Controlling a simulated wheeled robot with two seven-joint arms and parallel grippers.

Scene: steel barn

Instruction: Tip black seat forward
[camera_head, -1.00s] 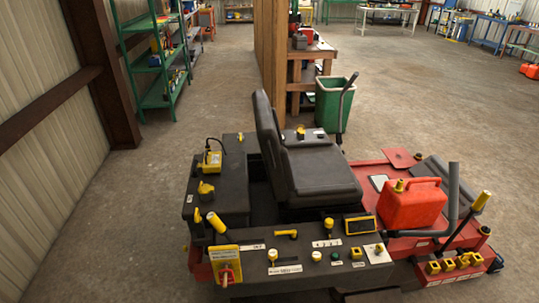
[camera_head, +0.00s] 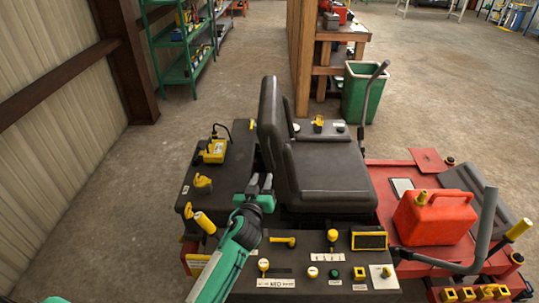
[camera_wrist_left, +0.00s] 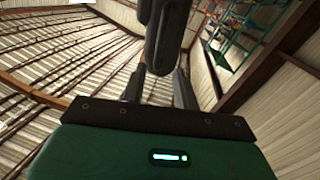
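The black seat (camera_head: 325,172) stands upright on the red and black mower, with its backrest (camera_head: 271,122) at the left and its cushion level. My left gripper (camera_head: 260,180) is just left of the seat, near the lower backrest, with its fingers pointing up. In the left wrist view two fingers (camera_wrist_left: 158,88) stand apart, with a dark upright shape, likely the backrest edge (camera_wrist_left: 163,30), beyond and between them. I cannot tell whether they touch it. My right gripper is not in view.
A red fuel can (camera_head: 434,217) sits on the red deck right of the seat. Black consoles with yellow knobs (camera_head: 332,236) surround the seat. A grey lever (camera_head: 373,90) rises behind it, near a green bin (camera_head: 357,105). Concrete floor is open at the left.

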